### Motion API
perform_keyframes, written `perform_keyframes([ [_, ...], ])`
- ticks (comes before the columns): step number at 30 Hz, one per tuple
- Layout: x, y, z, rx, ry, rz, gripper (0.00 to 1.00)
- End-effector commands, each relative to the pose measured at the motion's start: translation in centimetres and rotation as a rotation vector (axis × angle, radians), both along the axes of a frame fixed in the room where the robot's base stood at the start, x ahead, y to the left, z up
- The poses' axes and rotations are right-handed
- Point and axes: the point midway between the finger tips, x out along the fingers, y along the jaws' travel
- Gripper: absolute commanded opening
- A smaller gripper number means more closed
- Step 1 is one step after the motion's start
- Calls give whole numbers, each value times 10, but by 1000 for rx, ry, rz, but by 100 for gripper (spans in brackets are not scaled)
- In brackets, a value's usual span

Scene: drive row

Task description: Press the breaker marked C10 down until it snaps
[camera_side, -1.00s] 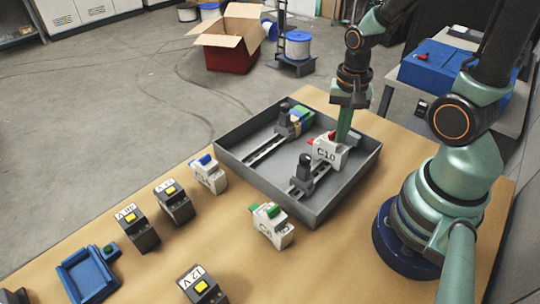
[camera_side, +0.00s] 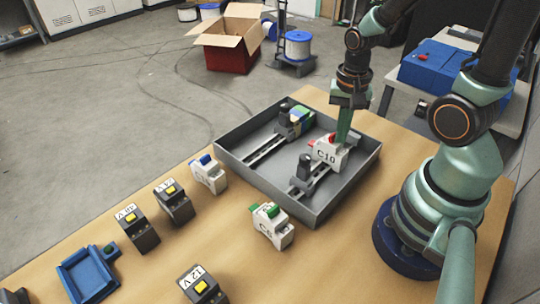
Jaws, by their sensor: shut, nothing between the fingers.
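The breaker marked C10 (camera_side: 326,154) is white with a red lever. It sits at the right end of the near rail (camera_side: 300,189) inside a grey tray (camera_side: 318,213). My gripper (camera_side: 343,136) is shut and empty, pointing down onto the top of the C10 breaker at its right side. Its tips look to be touching the breaker or just behind it; I cannot tell which. Whether the breaker is fully seated on the rail is hidden from this side.
On the wooden table stand a green-levered breaker (camera_side: 273,228), a blue-levered breaker (camera_side: 208,175), several black power units (camera_side: 174,202) and a blue tray (camera_side: 87,275).

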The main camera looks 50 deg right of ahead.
Motion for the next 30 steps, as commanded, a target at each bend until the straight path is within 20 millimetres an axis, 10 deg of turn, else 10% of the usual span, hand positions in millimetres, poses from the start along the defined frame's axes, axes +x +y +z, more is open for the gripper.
perform_keyframes([
  [30,1,0,71,-1,-3,0,0],
])
